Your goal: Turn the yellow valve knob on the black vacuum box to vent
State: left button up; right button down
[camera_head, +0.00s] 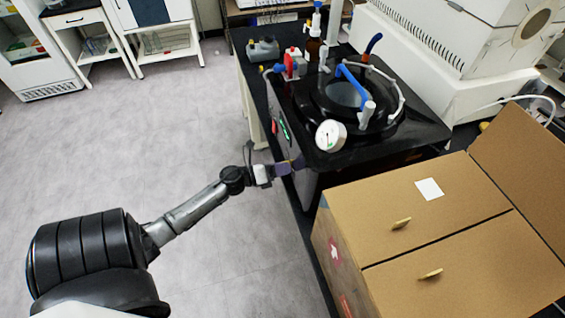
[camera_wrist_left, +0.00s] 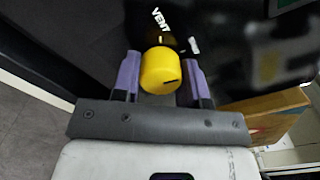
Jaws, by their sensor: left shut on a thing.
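The black vacuum box (camera_head: 345,150) stands on the bench, with a round white gauge on its top near the front corner. My left gripper (camera_head: 292,165) is at the box's left side face, near its front corner. In the left wrist view the yellow valve knob (camera_wrist_left: 160,72) sits between the two purple fingers of my left gripper (camera_wrist_left: 160,80), which are shut on it. The knob is hidden in the head view. My right gripper is not in view.
A large cardboard box (camera_head: 440,215) stands to the right of my left gripper, close to the vacuum box. Bottles and a small grey device (camera_head: 263,49) are at the bench's back. The floor (camera_head: 170,130) left of the bench is clear.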

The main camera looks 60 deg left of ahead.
pick_arm(q)
jog(key=n+p, duration=0.2)
jog(key=shift+r+n, duration=0.25)
jog(key=shift+n, duration=0.15)
jog(key=n+p, duration=0.3)
jog(key=n, duration=0.1)
jog(key=shift+n, duration=0.3)
jog(key=n+p, duration=0.3)
jog(key=n, duration=0.1)
jog(key=shift+f+n+p, duration=0.1)
jog(key=shift+n+p, duration=0.25)
jog(key=shift+n, duration=0.35)
jog(key=shift+f+n, duration=0.1)
jog(key=shift+n, duration=0.2)
jog(key=o, duration=0.9)
jog(key=v, duration=1.3)
jog(key=shift+s+a, duration=0.1)
jog(key=shift+s, duration=0.3)
